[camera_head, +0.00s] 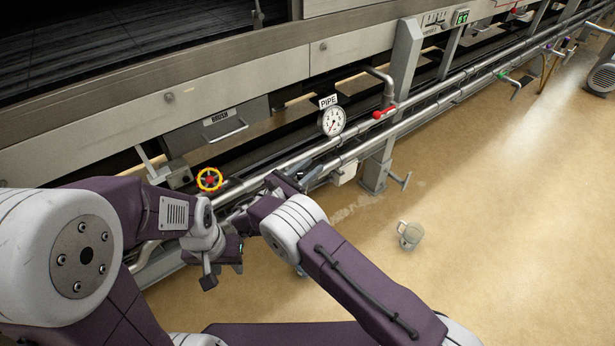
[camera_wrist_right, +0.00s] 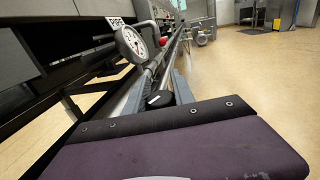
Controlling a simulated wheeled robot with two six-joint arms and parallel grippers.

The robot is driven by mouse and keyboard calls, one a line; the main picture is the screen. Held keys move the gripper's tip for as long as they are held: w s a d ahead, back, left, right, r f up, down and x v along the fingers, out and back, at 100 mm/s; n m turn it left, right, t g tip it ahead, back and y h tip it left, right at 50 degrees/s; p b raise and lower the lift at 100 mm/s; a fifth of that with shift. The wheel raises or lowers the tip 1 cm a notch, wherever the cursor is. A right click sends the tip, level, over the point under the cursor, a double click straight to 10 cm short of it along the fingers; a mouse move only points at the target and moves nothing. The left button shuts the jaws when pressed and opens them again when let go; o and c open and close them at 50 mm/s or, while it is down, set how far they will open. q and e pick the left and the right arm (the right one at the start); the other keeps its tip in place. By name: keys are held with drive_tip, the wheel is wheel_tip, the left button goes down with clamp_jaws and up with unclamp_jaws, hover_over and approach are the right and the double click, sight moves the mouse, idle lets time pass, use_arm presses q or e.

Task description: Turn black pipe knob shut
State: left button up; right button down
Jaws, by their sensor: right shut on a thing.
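The black pipe knob (camera_wrist_right: 160,99) shows in the right wrist view as a dark rounded piece with a small white mark, at the pipe just beyond my wrist. My right gripper (camera_head: 290,182) is at the pipe in the head view, left of and below the round PIPE gauge (camera_head: 332,121), and is shut on the knob. The knob is mostly hidden by the gripper and arm there. The gauge also shows in the right wrist view (camera_wrist_right: 131,45). My left gripper (camera_head: 222,275) hangs left of the right one, apart from the knob; its jaw gap is unclear.
A yellow handwheel with a red centre (camera_head: 209,180) sits close above my left arm. A red-handled valve (camera_head: 384,113) is right of the gauge. Long pipes (camera_head: 440,97) run along the machine. A clear mug (camera_head: 410,235) is on the otherwise open floor (camera_head: 500,220).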

drive_tip(key=shift+s+d+f+m+g+h+b, duration=0.1)
drive_tip(key=shift+s+d+m+g+h+b, duration=0.1)
drive_tip(key=shift+m+g+h+b, duration=1.2)
drive_tip(key=shift+s+d+m+g+h+b, duration=0.15)
drive_tip(key=shift+m+g+h+b, duration=0.3)
drive_tip(key=shift+g+b, duration=1.05)
drive_tip(key=shift+t+b, duration=0.5)
drive_tip(key=shift+b, duration=0.05)
drive_tip(key=c, duration=1.1)
unclamp_jaws()
drive_tip(key=shift+o, duration=0.2)
